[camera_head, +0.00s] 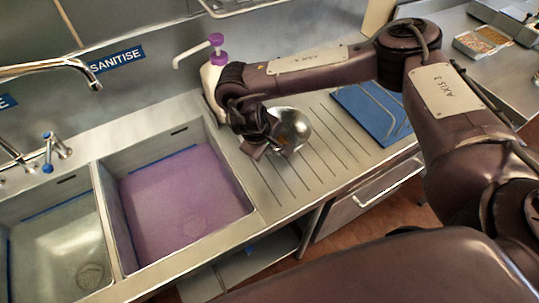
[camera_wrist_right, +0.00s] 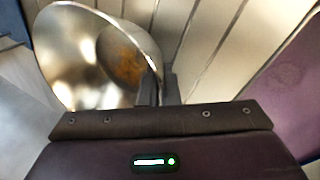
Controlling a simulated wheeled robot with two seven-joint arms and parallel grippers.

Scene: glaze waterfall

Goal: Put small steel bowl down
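The small steel bowl (camera_head: 292,127) is over the ribbed steel drainboard (camera_head: 330,165), right of the purple-filled sink. My right gripper (camera_head: 270,146) is at the bowl's near left side. In the right wrist view the bowl (camera_wrist_right: 90,55) is tilted, its inside showing an orange-brown patch. The fingers (camera_wrist_right: 158,88) are close together at the bowl's rim, pinching its wall. I cannot tell whether the bowl's base touches the drainboard. My left gripper is not in view.
A sink with purple liquid (camera_head: 180,205) and an empty sink (camera_head: 60,250) lie to the left. A white bottle with a purple pump (camera_head: 212,75) stands behind my right gripper. A blue mat with a wire rack (camera_head: 372,112) lies right of the bowl. The front drainboard is clear.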

